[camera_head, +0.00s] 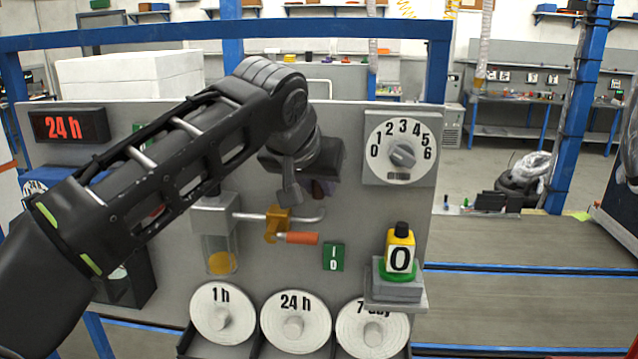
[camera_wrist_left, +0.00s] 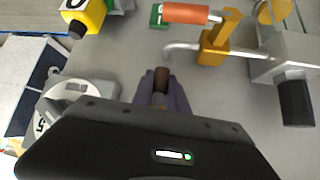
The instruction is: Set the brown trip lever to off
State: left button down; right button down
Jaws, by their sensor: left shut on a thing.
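The brown trip lever (camera_wrist_left: 161,76) shows in the left wrist view as a short brown stub between my left gripper's fingers (camera_wrist_left: 161,92). My left gripper (camera_head: 319,188) is shut on it, close in front of the grey panel (camera_head: 352,215). In the head view, my arm and wrist cover most of the lever. The lever's base and any markings beside it are hidden, so I cannot tell its setting. My right gripper is in neither view.
Below the gripper are a bent pipe with a yellow clamp (camera_head: 277,220), an orange handle (camera_head: 301,238) and a green switch (camera_head: 333,257). A numbered dial (camera_head: 402,148) sits to the right. A yellow block (camera_head: 400,250) stands on a shelf. Round discs (camera_head: 295,322) line the bottom.

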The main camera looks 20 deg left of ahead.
pick_arm(q)
jog(key=c, duration=1.3)
grip_release()
jog(key=v, duration=0.7)
jog(key=shift+s+r+b, duration=0.3)
jog(key=shift+b, duration=0.1)
